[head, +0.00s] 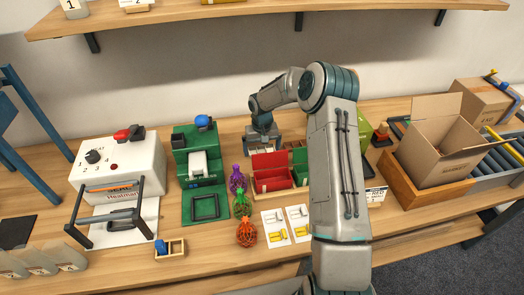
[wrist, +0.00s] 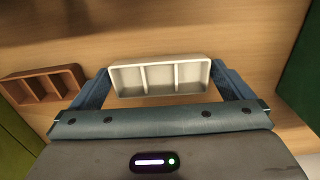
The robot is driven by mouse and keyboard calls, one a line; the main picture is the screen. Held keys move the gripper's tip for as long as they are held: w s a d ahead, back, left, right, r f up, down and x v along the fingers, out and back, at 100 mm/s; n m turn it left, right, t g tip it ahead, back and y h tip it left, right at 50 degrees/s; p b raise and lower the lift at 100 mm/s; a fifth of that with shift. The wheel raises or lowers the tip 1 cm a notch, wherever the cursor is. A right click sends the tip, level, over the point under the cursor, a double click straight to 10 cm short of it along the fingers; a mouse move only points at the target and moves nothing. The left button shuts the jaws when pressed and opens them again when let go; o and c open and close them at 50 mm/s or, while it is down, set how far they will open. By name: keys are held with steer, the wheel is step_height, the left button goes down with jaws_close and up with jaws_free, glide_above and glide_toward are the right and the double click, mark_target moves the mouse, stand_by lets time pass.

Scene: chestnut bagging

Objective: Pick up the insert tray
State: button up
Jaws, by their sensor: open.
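A cream insert tray (wrist: 160,90) with three compartments lies on the wooden table in the wrist view. My gripper (wrist: 164,78) is open, with one blue finger to the left of the tray and the other to its right. The tray sits between the fingers, and I cannot tell whether they touch it. In the head view my gripper (head: 262,140) points down behind the red box, and the tray is mostly hidden there. A similar brown divided tray (wrist: 41,88) lies to the left in the wrist view, outside the fingers.
A red box (head: 271,183) and a green box stand in front of the gripper. A green press-like device (head: 195,150) and a white heat sealer (head: 110,165) stand to the left. An open cardboard carton (head: 440,150) is at the right. A shelf (head: 230,17) runs above.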

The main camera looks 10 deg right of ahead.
steer(key=c, duration=0.7)
steer(key=shift+r, duration=0.15)
